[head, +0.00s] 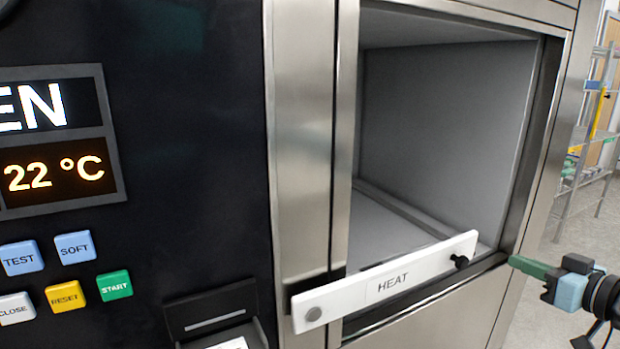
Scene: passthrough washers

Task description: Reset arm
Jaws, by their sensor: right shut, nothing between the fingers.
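My right gripper (514,262) is at the lower right, in front of the washer's right frame edge. Its green fingers are shut with nothing between them, and they point left toward the opening. My right arm comes in from the right picture edge. The washer chamber (440,120) is open and looks empty. My left gripper is not in view.
The black control panel (190,130) fills the left, with a display (55,172) reading 22 °C and coloured buttons, including a green START (115,285). A black slot unit (215,318) juts out below. A wire rack (590,160) stands behind at the right, beside clear floor.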

